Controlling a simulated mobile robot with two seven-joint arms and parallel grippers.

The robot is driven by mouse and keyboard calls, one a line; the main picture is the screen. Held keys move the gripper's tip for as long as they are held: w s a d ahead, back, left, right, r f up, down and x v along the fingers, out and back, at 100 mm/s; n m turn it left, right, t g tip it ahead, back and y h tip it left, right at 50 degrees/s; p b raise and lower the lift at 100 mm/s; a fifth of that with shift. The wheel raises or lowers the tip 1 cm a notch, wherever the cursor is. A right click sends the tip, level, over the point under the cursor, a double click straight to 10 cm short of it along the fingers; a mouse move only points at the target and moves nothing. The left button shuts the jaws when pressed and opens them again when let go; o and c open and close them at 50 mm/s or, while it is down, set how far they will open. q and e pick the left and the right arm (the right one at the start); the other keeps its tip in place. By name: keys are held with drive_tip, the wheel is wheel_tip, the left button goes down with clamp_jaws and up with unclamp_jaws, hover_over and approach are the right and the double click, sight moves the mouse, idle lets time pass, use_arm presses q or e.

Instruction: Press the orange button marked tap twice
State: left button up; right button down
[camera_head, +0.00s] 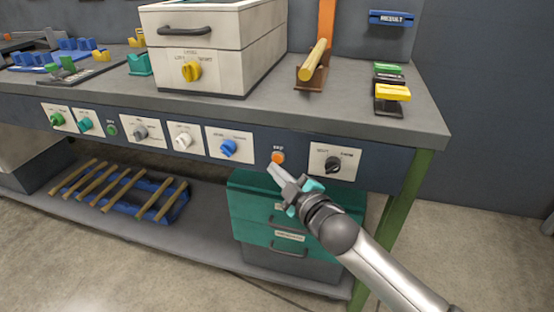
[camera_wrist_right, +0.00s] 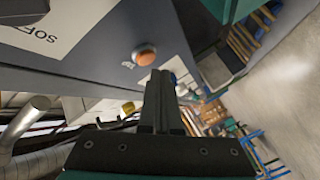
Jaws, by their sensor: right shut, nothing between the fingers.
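The orange button (camera_head: 278,157) is a small round knob on the dark front panel of the bench, with a small label above it. It also shows in the right wrist view (camera_wrist_right: 144,57), just beyond the fingertips. My right gripper (camera_head: 272,169) is shut and empty. Its tips are just below the button in the head view and appear a little apart from it; contact cannot be made out. My left gripper does not show in either view.
A black rotary knob (camera_head: 333,164) sits right of the button, and a blue knob (camera_head: 228,148) sits left of it. A green drawer unit (camera_head: 250,210) stands below, behind my right gripper. A cream box (camera_head: 205,60) stands on the bench top (camera_head: 350,118).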

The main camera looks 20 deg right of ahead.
drive_tip(key=shift+w, duration=0.1)
drive_tip(key=shift+w+d, duration=0.25)
drive_tip(key=shift+w, duration=0.05)
idle(0.4)
drive_tip(key=shift+w+d+p, duration=0.25)
drive_tip(key=shift+w+p, duration=0.05)
idle(0.3)
idle(0.3)
drive_tip(key=shift+s+a+p, duration=0.45)
drive_tip(key=shift+s, duration=0.25)
